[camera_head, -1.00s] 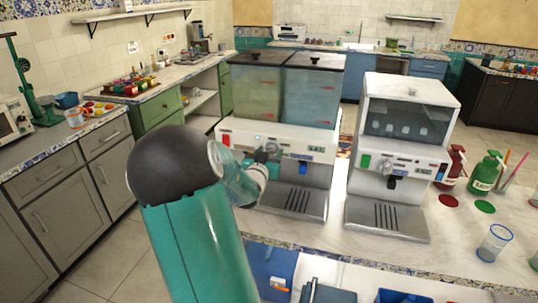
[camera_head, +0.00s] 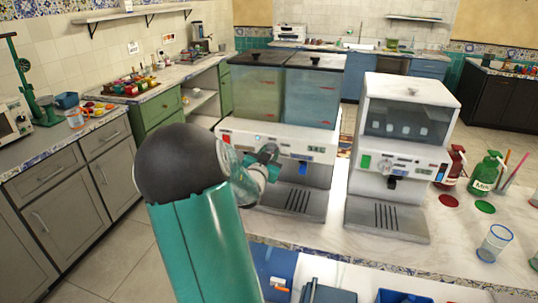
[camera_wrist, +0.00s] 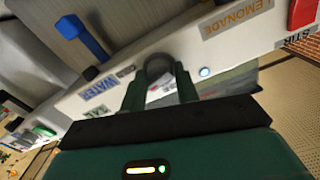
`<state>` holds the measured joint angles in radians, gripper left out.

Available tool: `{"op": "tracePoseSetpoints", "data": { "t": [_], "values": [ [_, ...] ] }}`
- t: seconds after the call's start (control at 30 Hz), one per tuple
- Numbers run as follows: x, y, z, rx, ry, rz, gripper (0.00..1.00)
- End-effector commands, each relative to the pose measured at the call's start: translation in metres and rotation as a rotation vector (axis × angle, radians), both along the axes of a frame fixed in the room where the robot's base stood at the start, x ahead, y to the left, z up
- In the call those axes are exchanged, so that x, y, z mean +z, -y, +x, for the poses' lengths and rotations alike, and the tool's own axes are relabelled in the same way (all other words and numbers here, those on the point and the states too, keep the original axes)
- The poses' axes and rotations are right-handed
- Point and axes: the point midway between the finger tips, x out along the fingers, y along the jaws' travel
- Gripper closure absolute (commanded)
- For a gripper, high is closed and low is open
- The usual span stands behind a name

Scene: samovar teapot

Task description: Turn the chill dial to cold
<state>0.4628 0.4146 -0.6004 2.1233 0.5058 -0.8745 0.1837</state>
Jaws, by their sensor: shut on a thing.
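The drink dispenser (camera_head: 235,130) is a white machine with two clear tanks on top. In the wrist view, its front panel (camera_wrist: 250,42) slants across the picture and carries LEMONADE, WATER and STIR labels. The dark round chill dial (camera_wrist: 157,63) sits between my green fingertips. My gripper (camera_wrist: 160,82) is shut on the dial, with one finger on each side. In the head view, my gripper (camera_head: 268,155) is against the dispenser's front and hides the dial.
A blue tap lever (camera_head: 303,168) is right of my gripper, above a drip tray (camera_head: 290,198). A red button (camera_wrist: 303,12) and a lit indicator (camera_wrist: 205,71) are on the panel. A white ice machine (camera_head: 400,155) stands to the right. Bottles and a glass (camera_head: 494,243) stand farther right.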

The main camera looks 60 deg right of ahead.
Motion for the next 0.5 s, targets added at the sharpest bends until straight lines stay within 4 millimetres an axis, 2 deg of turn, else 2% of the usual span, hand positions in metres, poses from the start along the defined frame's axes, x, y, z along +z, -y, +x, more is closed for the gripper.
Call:
{"op": "tracePoseSetpoints", "data": {
  "t": [0.5],
  "values": [
    [-0.0006,-0.0001,0.0,-0.001,0.474,0.077,0.92]
  ]
}}
